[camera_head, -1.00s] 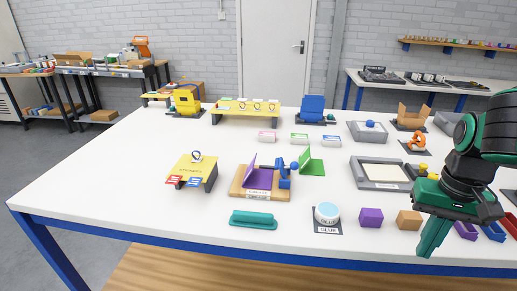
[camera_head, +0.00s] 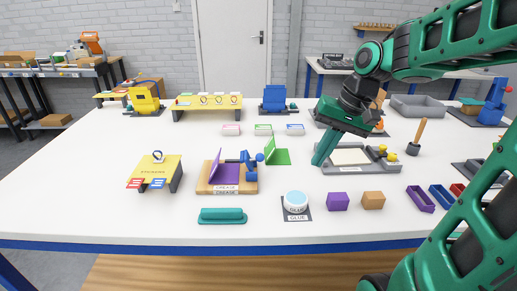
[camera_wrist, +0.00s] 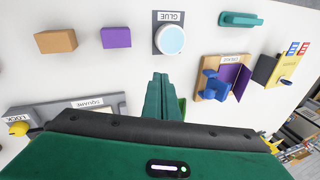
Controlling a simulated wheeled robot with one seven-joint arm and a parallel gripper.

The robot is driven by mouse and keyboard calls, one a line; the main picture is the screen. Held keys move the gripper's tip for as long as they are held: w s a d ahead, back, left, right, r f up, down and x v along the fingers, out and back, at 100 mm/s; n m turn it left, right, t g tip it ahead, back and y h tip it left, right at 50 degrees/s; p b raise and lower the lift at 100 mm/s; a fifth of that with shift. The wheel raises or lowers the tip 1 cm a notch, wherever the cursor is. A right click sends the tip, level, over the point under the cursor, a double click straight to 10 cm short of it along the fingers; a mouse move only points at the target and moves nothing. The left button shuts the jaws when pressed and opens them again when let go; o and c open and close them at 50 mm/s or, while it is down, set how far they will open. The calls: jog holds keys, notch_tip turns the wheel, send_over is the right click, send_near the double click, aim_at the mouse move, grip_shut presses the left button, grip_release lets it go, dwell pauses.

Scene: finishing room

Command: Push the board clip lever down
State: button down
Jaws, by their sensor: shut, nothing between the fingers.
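A wooden block labelled CREASE (camera_head: 203,188) stands left of centre on the white table, with an upright purple flap (camera_head: 226,172). A blue clip with a lever (camera_head: 250,172) sits at its right side, its round blue knob (camera_head: 260,157) raised. In the wrist view, the blue clip (camera_wrist: 214,86) is right of my fingers. A green folded panel (camera_head: 279,157) stands behind it and is mostly hidden by my fingers in the wrist view. My gripper (camera_head: 319,161) is shut and empty, pointing down, right of the clip and apart from it.
A grey tray fixture (camera_head: 365,167) with yellow knobs lies right of my gripper. In front are a glue pot (camera_head: 296,201), a purple block (camera_head: 338,201), a tan block (camera_head: 373,200) and a teal handle (camera_head: 221,215). A yellow stand (camera_head: 155,170) is at left.

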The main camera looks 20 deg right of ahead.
jog(key=w+a+r+y, duration=0.2)
jog(key=w+a, duration=0.1)
jog(key=w, duration=0.2)
jog(key=w+a+r+n+y, duration=0.1)
jog(key=w+a+r+y, duration=0.1)
jog(key=w+a+r, duration=0.1)
jog(key=shift+w+a+r, duration=0.25)
jog(key=shift+w+a, duration=0.3)
jog(key=shift+w, duration=0.55)
jog(key=shift+f, duration=0.1)
send_near(249, 159)
jog(key=x, duration=0.5)
jog(key=shift+a+f, duration=0.15)
jog(key=shift+a, duration=0.1)
